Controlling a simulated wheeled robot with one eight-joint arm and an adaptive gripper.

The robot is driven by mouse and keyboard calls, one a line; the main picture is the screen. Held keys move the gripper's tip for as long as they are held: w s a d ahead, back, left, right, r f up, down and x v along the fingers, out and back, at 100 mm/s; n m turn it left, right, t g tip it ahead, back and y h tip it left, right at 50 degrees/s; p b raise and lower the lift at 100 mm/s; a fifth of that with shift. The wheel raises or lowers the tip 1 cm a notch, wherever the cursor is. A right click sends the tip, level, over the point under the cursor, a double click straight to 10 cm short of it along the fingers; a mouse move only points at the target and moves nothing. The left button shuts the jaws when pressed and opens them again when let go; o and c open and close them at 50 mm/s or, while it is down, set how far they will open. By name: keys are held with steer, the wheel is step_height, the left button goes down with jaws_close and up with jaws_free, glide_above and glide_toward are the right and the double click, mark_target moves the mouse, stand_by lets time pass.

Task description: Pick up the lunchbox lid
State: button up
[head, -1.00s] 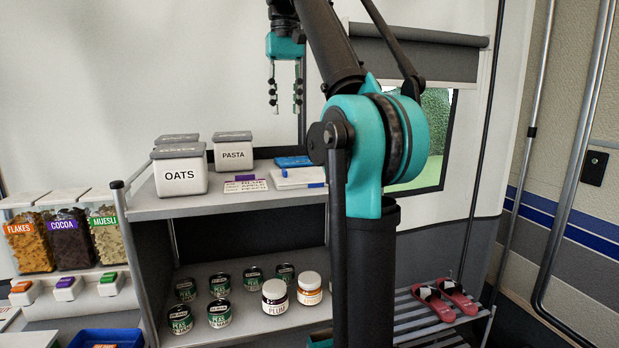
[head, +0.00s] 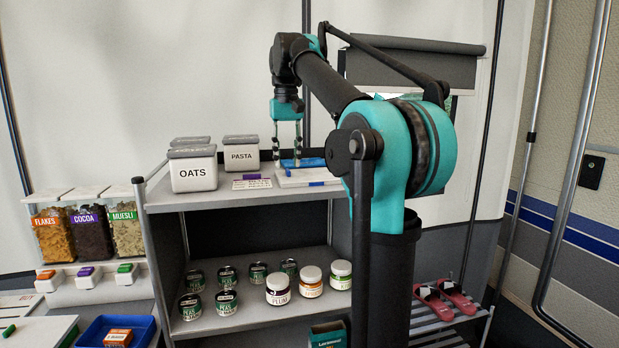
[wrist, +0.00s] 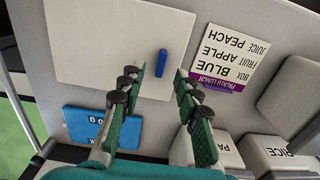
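The lunchbox lid (head: 298,180), a flat white panel with a small blue bar on it, lies on the top shelf in the head view. In the wrist view the white lid (wrist: 95,45) is at upper left, and its blue bar (wrist: 162,62) stands just beyond the gap between the fingertips. A blue box (wrist: 85,125) with partly hidden lettering is at lower left; its blue top shows behind the lid in the head view. My gripper (head: 287,158) is open and empty, pointing down near the lid. The wrist view shows its fingers (wrist: 158,88) apart; contact with the shelf cannot be told.
A printed lunch card (wrist: 232,55) lies right of the lid in the wrist view. Oats (head: 193,172) and pasta (head: 241,153) canisters stand left on the top shelf (head: 240,198). Cans and jars (head: 278,289) fill the lower shelf.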

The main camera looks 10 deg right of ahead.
steer(key=shift+f, duration=1.05)
jaws_close()
steer(key=shift+r, duration=0.1)
